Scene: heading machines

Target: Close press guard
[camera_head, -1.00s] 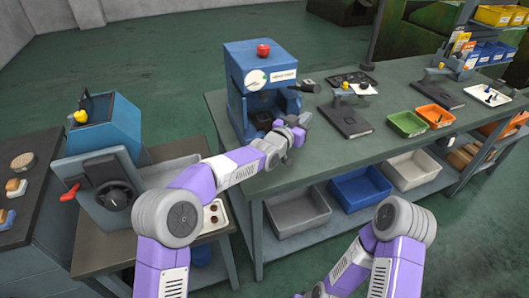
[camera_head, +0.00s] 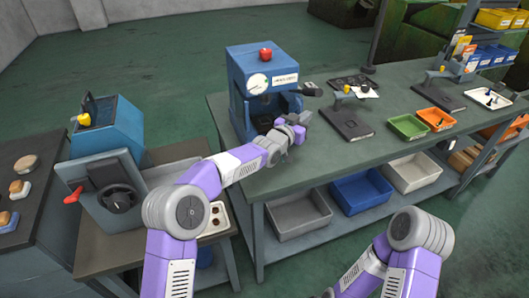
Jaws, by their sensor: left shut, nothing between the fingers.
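The blue press (camera_head: 262,70) stands on the left end of the long grey-green bench, with a red button on top and a round gauge on its front. Its front opening shows dark below the gauge, and I cannot make out the guard clearly. A black handle (camera_head: 312,89) sticks out at the press's right side. My left gripper (camera_head: 303,122) is at the press's front right, just below the handle, shut and empty. Whether it touches the press I cannot tell. My right arm (camera_head: 405,250) shows at the bottom right; its gripper is out of view.
A dark flat fixture (camera_head: 347,123) lies right of my left gripper. Green (camera_head: 408,127) and orange (camera_head: 436,118) bins stand further right. Another blue machine (camera_head: 110,130) with a black handwheel stands at the left. Larger bins sit on the shelf below the bench.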

